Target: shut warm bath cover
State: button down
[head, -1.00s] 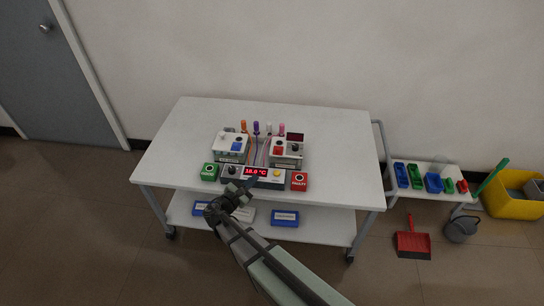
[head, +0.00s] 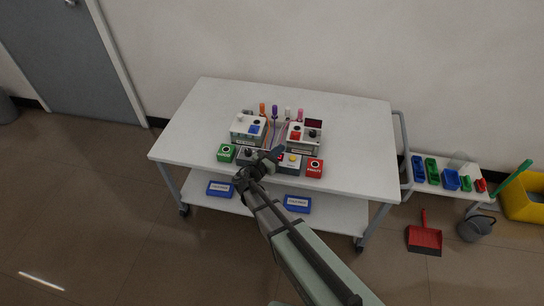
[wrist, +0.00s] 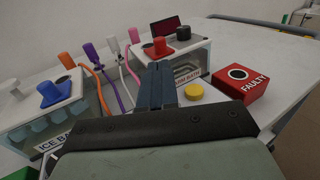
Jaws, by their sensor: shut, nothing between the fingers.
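The warm bath (head: 303,141) is a white box at the right of the bench apparatus. In the wrist view its labelled front (wrist: 190,66) is partly hidden by my fingers. On its top are a red part (head: 295,135) and a round black part (head: 313,133); I cannot tell clearly how its cover sits. My gripper (head: 278,152) is shut and empty, in front of and left of the warm bath in the head view. In the wrist view its fingertips (wrist: 158,72) overlap the box's left front; contact cannot be told.
The ice bath (head: 245,133) with a blue knob stands to the left. Several coloured probes (head: 275,112) stand behind. A green box (head: 226,153), a yellow button (wrist: 194,91) and a red FAULTY box (head: 315,168) line the front. The table's left and right ends (head: 365,150) are clear.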

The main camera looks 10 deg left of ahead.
aim_at(291, 134)
jog(key=shift+x, duration=3.4)
jog(key=shift+w, duration=0.1)
jog(key=w, duration=0.5)
jog(key=shift+w+r, duration=0.1)
jog(key=shift+w, duration=0.15)
jog(key=v, duration=1.4)
jog(key=shift+s, duration=0.4)
